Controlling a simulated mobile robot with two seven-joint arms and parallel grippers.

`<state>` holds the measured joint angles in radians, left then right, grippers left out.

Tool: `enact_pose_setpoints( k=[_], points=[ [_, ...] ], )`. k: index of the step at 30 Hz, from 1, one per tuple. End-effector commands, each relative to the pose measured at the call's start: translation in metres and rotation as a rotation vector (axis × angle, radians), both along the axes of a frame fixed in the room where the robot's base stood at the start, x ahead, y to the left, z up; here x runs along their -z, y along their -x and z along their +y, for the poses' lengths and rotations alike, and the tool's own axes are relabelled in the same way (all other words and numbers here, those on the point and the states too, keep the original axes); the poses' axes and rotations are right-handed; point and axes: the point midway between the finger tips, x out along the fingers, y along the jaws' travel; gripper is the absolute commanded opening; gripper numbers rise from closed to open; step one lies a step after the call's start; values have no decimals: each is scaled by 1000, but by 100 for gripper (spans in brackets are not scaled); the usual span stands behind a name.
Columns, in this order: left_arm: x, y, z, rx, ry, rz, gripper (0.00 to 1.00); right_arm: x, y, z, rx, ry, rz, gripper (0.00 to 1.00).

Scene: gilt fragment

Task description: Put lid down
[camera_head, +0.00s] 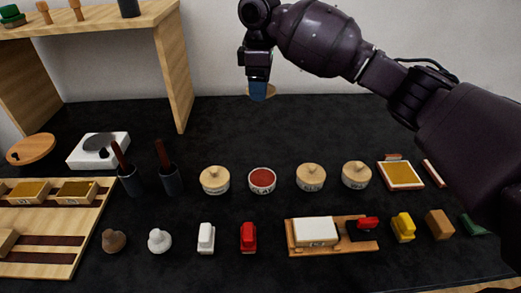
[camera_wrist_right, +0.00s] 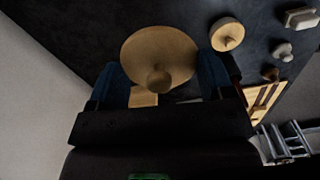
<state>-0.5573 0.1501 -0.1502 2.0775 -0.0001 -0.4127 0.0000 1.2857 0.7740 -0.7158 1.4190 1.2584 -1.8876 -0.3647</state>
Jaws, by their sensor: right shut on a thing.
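My right gripper (camera_head: 259,92) is held high above the back of the dark table, with its blue fingers pointing down. It is shut on a round wooden lid (camera_head: 271,91). In the right wrist view the lid (camera_wrist_right: 160,48) shows with its knob between the blue fingers. An open jar with red contents (camera_head: 262,181) stands on the table in front of and well below the gripper, apart from the lid. Lidded wooden jars stand on both sides of it: one on the left (camera_head: 215,180), two on the right (camera_head: 311,177) (camera_head: 356,175). My left gripper is not seen.
A wooden shelf (camera_head: 160,14) stands at the back left. Dark cups (camera_head: 171,180) with brown handles stand left of the jars. A front row holds stamps and a wooden tray (camera_head: 293,247). The table (camera_head: 335,122) behind the jars is clear.

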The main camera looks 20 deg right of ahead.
Motion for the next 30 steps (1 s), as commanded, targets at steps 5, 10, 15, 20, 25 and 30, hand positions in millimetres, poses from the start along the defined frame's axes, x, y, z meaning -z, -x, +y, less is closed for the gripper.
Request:
enact_pose_setpoints(
  k=[5,10,15,20,25,30],
  points=[
    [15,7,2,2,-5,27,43,45,0,-1,-1,1,10,52],
    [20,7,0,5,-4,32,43,82,0,-1,0,1,9,52],
    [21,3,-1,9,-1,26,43,116,1,-1,0,1,10,52],
    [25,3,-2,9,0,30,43,133,0,0,1,1,6,52],
    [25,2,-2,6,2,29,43,139,0,0,1,0,3,52],
    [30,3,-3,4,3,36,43,161,1,0,1,1,8,52]
  ],
)
